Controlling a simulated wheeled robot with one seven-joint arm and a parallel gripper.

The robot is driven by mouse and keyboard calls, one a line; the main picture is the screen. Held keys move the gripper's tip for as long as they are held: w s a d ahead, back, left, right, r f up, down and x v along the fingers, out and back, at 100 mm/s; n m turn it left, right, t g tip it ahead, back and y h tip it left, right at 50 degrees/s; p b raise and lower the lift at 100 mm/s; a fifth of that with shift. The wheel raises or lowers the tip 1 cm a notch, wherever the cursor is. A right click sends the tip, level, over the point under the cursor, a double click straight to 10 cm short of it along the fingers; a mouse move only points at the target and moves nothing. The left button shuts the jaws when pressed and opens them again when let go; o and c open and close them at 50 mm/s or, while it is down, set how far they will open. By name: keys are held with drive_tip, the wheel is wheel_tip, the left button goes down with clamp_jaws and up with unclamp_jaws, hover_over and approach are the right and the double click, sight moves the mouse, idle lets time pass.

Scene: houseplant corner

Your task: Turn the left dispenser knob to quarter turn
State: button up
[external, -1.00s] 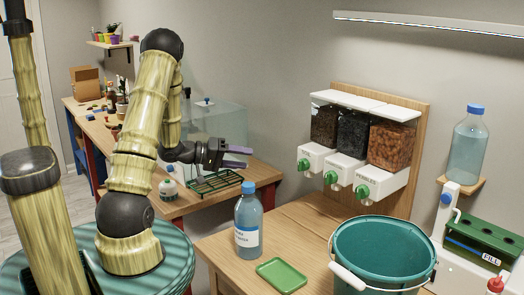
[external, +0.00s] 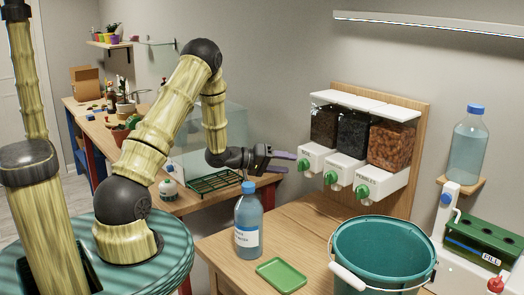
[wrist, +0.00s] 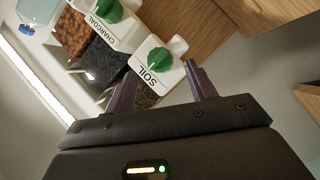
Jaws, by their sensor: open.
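The dispenser (external: 366,148) hangs on a wooden board on the wall, with three clear bins and a green knob under each. The left knob (external: 304,165) is on the leftmost white spout; the wrist view shows this green knob (wrist: 159,58) on a spout labelled SOIL. My gripper (external: 284,162) is open, with its purple fingers pointing at the left spout from the left. In the wrist view my gripper (wrist: 160,75) has the soil knob ahead, roughly between the fingertips. I see no contact with the knob.
A blue bottle (external: 248,225), a green tray (external: 281,276) and a teal bucket (external: 383,255) stand on the wooden table below. The charcoal knob (wrist: 108,10) is close beside the soil spout. A glass tank (external: 240,125) is behind my arm.

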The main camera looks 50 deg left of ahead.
sight(299, 165)
drive_tip(key=shift+p+x, duration=0.3)
drive_tip(key=shift+x, duration=1.6)
drive_tip(key=shift+c, duration=0.3)
drive_tip(key=c, duration=0.9)
